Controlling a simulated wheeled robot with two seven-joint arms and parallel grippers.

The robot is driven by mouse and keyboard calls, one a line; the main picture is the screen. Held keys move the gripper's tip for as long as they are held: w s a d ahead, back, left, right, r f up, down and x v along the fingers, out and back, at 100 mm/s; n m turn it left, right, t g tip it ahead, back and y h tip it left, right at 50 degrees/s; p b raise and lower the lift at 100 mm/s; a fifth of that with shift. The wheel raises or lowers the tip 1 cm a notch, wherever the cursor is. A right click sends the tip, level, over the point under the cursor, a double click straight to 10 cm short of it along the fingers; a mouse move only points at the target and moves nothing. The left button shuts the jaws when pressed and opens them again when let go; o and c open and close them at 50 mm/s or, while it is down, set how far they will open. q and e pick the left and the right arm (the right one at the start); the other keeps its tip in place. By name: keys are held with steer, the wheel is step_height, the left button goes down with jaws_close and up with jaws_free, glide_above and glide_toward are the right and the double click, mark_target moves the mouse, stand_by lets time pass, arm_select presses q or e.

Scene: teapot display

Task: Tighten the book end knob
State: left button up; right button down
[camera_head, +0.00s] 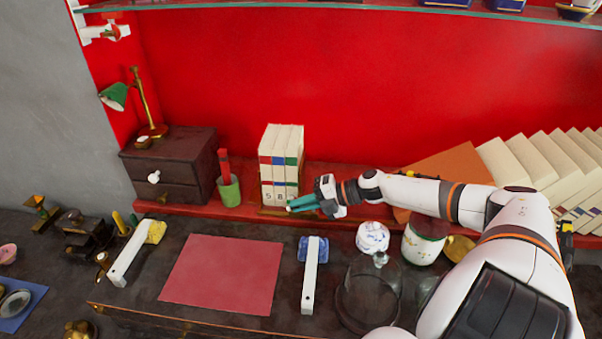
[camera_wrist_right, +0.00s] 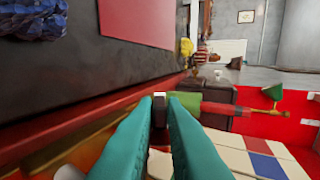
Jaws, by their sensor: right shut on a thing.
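My right gripper (camera_head: 302,204), with teal fingers, reaches in from the right to the foot of a group of upright cream books (camera_head: 281,160) on the red ledge. In the right wrist view, the fingers (camera_wrist_right: 160,100) are shut on a small dark piece with a pale top, the book end knob (camera_wrist_right: 159,98), between their tips. The knob is mostly hidden by the fingers, and its tightness cannot be told. A brass-coloured strip, apparently the book end (camera_head: 272,212), shows low in front of the books. My left gripper is not in view.
A green cup (camera_head: 229,191) and a dark drawer chest (camera_head: 170,165) stand left of the books. A white lidded pot (camera_head: 372,237), a glass dome (camera_head: 368,295) and a jar (camera_head: 423,243) stand below my right arm. A red mat (camera_head: 222,274) lies clear on the counter.

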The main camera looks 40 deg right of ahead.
steer(key=shift+s+f+t+y+b, duration=0.1)
steer(key=shift+f+t+y+b, duration=0.2)
steer(key=shift+t, duration=0.2)
steer(key=shift+r, duration=0.1)
steer(key=c, duration=1.5)
jaws_free()
steer(key=shift+c, duration=0.2)
steer(key=shift+d, duration=0.1)
steer(key=shift+s+d+r, duration=0.1)
steer(key=shift+s+d, duration=0.25)
steer(key=shift+s, duration=0.1)
steer(key=p+v, duration=0.2)
steer(key=v, duration=0.8)
steer(key=shift+s+d, duration=0.2)
steer(key=shift+s, duration=0.15)
